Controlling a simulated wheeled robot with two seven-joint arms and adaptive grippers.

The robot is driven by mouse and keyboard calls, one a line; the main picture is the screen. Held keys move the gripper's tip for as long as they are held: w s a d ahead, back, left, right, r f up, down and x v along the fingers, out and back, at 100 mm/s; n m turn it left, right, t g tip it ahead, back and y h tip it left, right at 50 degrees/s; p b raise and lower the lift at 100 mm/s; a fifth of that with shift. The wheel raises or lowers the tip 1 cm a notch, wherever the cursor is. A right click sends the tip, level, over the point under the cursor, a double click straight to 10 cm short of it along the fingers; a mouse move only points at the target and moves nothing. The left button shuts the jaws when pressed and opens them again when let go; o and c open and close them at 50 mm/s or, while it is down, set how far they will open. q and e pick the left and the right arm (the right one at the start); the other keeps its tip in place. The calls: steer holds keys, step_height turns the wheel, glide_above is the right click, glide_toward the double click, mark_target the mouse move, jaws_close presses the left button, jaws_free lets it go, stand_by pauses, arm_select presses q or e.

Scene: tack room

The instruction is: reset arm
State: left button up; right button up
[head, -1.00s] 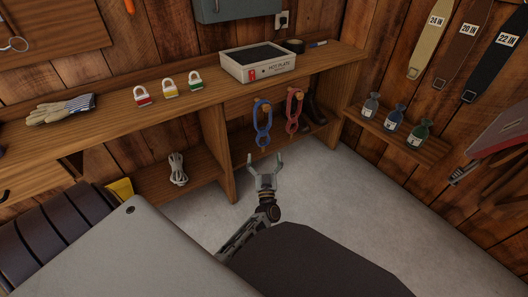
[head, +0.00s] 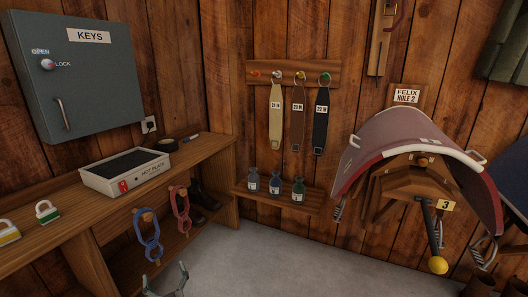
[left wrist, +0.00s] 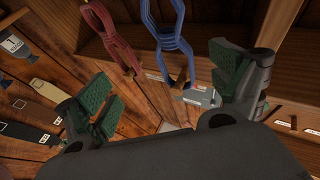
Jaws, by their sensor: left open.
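My left gripper (head: 165,277) shows at the bottom edge of the head view, with its two fingertips apart and nothing between them. It is in front of the wooden bench, just below the blue looped item (head: 147,236) hanging from a peg. In the left wrist view my left gripper's green-padded fingers (left wrist: 164,88) are spread wide. The blue looped item hangs beyond the fingers there (left wrist: 172,45), and a red one (left wrist: 113,35) hangs to its left; contact with either is not evident. Most of my left arm is out of the head view. My right gripper is not in view.
The bench (head: 200,153) carries a hot plate (head: 125,174) and padlocks (head: 46,211). A grey key cabinet (head: 82,75) hangs above. Bottles stand on a small shelf (head: 310,204). A saddle rack (head: 425,195) juts out at right. The grey floor (head: 270,265) is clear in the middle.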

arm_select(q)
steer(key=s+d+f+m+g+h, duration=0.1)
steer(key=d+m+g+h, duration=0.1)
steer(key=d+m+h, duration=0.45)
steer(key=s+d+f+m+g+h, duration=0.1)
steer(key=s+d+m+g+h, duration=0.15)
steer(key=d+h, duration=0.65)
steer(key=s+a+g+y+p, duration=0.1)
steer(key=s+g+y, duration=0.2)
steer(key=s+g, duration=0.7)
steer(key=s, duration=1.1)
steer(key=shift+s+a+f, duration=0.15)
steer(key=shift+s+a, duration=0.05)
steer(key=shift+s, duration=0.15)
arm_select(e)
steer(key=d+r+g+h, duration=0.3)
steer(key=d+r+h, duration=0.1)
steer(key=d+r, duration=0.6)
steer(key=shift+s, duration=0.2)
arm_select(q)
steer(key=shift+w+g, duration=0.1)
steer(key=shift+g, duration=0.15)
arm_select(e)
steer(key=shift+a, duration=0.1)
